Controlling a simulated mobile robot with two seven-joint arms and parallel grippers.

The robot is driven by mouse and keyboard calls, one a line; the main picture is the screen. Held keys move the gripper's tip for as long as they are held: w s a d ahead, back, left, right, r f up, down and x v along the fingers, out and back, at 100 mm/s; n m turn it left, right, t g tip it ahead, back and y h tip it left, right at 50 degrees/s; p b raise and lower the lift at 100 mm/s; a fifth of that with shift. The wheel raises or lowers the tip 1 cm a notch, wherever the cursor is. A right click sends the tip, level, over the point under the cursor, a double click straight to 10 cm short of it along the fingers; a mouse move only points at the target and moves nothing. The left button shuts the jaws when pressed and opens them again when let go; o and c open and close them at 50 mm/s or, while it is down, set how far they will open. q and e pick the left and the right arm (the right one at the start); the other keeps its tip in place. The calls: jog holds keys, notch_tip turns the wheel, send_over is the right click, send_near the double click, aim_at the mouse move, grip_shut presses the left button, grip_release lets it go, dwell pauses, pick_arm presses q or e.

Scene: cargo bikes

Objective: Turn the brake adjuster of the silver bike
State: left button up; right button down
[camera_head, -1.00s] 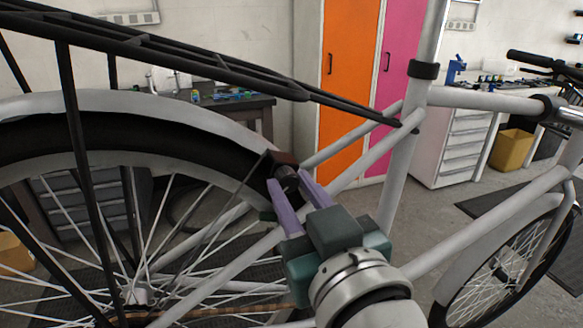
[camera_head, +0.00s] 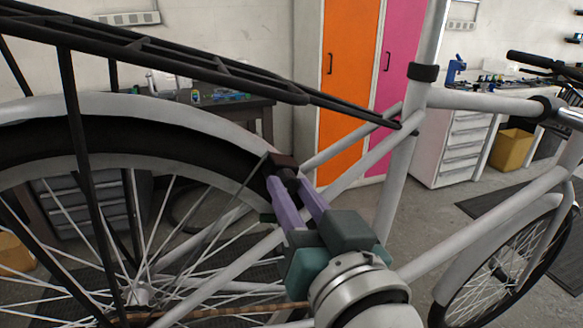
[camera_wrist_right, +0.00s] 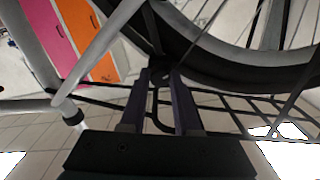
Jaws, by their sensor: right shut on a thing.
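The silver bike (camera_head: 398,180) fills the view, with its rear wheel at the left. The brake adjuster (camera_head: 287,174) is a small dark knob on a dark brownish block beside the rear tyre, near the frame stays. My right gripper (camera_head: 288,183), with purple fingers, is shut on the adjuster, one finger on each side, partly hiding it. In the right wrist view the two fingers (camera_wrist_right: 161,82) reach up to the dark adjuster (camera_wrist_right: 160,73) below the tyre. My left gripper is not in view.
The black rear rack (camera_head: 200,62) passes above my right gripper. The spokes, tyre and silver stays (camera_head: 350,160) are close around it. A workbench (camera_head: 235,105), orange and pink lockers (camera_head: 348,80) and a yellow bin (camera_head: 511,150) stand behind.

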jog(key=shift+m, duration=0.7)
jog(key=c, duration=0.6)
grip_release()
jog(key=v, duration=1)
jog(key=shift+r, duration=0.1)
